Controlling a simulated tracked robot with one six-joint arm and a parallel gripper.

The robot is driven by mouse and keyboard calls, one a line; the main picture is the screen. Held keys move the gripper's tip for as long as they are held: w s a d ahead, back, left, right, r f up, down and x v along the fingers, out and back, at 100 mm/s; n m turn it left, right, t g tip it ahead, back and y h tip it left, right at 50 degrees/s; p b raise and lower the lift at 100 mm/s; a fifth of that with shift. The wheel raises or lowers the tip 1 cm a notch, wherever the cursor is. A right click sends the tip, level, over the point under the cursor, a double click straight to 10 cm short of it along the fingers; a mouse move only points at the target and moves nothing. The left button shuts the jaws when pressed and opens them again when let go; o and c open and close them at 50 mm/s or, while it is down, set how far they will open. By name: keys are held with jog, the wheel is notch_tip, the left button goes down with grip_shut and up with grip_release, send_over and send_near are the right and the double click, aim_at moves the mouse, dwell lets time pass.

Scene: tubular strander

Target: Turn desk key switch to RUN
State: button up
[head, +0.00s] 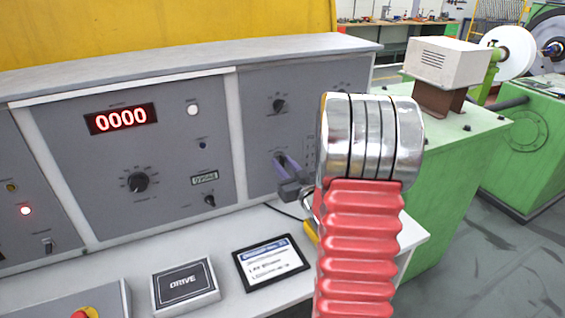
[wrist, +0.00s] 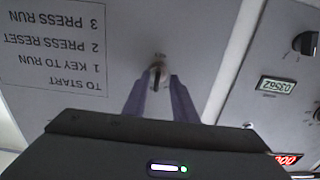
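The key switch (wrist: 158,76) is on the grey desk panel, under a small label. In the wrist view, which shows the desk upside down, a dark key stands in its pale round collar. My gripper (wrist: 159,82) has its two purple fingers on either side of the key, with narrow gaps showing, so it looks open around it. In the head view my gripper (head: 282,160) points at the lower part of the right panel (head: 262,122). There the fingers and the arm hide the key.
An instruction label (wrist: 58,45) reads key to RUN, press reset, press run. A red display (head: 121,118) shows 0000. Green machinery (head: 455,165) stands at the right.

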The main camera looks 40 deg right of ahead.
jog(key=shift+w, duration=0.1)
jog(key=shift+d, duration=0.2)
jog(key=shift+s, duration=0.2)
grip_shut()
